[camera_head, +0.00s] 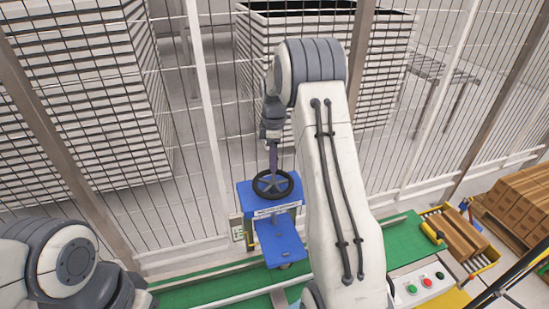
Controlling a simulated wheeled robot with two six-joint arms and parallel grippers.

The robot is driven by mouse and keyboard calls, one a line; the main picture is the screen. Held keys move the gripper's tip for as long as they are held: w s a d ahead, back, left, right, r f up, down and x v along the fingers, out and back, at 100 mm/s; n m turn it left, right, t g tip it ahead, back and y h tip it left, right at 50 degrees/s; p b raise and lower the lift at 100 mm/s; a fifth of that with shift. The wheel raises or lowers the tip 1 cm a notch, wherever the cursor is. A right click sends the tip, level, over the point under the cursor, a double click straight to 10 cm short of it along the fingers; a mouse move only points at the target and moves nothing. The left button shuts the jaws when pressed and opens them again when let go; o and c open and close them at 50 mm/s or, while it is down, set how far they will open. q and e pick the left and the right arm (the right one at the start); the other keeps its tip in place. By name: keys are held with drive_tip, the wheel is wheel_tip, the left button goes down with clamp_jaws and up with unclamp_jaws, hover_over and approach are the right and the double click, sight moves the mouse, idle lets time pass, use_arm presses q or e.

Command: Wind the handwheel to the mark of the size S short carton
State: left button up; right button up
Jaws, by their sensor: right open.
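The handwheel (258,189) is a black ring with spokes on top of a blue stand (279,245). A pale label strip (276,211) lies on the front of the stand below the wheel; its marks are too small to read. My right arm reaches up and over, and its gripper (273,168) points down at the wheel from above. The gripper's fingers are narrow and dark, and whether they touch the wheel cannot be told. My left arm shows at the lower left, with its gripper out of the picture.
A wire mesh fence (190,120) stands behind the stand, with stacked pale crates beyond it. A green conveyor (215,289) runs below. At the right are brown cartons (462,236) in a yellow frame, a button panel (424,287) and a carton pallet (520,205).

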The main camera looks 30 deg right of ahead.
drive_tip(key=shift+f, duration=0.5)
clamp_jaws()
drive_tip(key=shift+s, duration=0.1)
